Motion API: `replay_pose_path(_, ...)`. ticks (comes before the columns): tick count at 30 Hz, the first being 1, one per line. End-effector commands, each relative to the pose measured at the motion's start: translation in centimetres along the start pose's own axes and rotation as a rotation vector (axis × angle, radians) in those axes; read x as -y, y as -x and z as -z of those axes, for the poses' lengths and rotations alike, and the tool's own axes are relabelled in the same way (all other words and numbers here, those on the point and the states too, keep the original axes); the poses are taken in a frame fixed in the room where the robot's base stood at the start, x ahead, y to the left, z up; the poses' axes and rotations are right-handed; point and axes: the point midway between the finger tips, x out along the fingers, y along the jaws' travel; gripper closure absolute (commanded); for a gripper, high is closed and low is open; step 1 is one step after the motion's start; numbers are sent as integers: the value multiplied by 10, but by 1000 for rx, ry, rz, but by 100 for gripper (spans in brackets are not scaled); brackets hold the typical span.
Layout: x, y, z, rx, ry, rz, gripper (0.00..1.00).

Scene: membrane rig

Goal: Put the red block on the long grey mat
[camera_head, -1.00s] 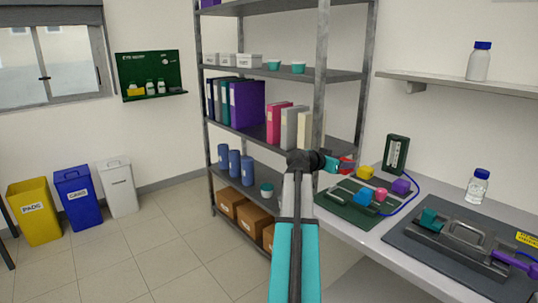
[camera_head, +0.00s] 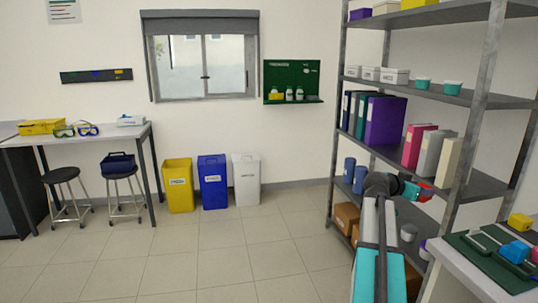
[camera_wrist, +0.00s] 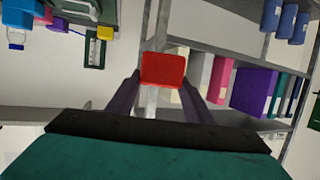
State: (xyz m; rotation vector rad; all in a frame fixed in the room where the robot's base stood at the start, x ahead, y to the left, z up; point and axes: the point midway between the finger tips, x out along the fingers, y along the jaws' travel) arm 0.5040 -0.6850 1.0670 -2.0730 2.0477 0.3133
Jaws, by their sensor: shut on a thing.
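My gripper (camera_head: 410,190) is shut on the red block (camera_head: 426,192) and holds it up in the air, in front of the shelving unit in the head view. In the wrist view the red block (camera_wrist: 163,69) sits between the two dark fingers at their tips. The long grey mat is out of view in both current frames; the part of the bench (camera_head: 452,262) that shows at the right edge bears a green mat (camera_head: 478,260) instead.
The grey shelving unit (camera_head: 462,185) with binders and boxes stands close behind my gripper. A yellow block (camera_head: 520,222) and a blue block (camera_head: 515,252) are on the bench. Yellow, blue and white bins (camera_head: 246,180) stand by the wall. The floor at left centre is clear.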

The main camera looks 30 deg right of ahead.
Motion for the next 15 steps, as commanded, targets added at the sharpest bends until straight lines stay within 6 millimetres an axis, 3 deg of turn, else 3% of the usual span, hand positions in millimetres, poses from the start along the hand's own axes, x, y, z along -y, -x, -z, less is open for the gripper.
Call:
replay_pose_path(3, 34, 25, -12, -1, 17, 53, 80)
replay_pose_path(15, 130, 110, -56, -1, 73, 234, 80)
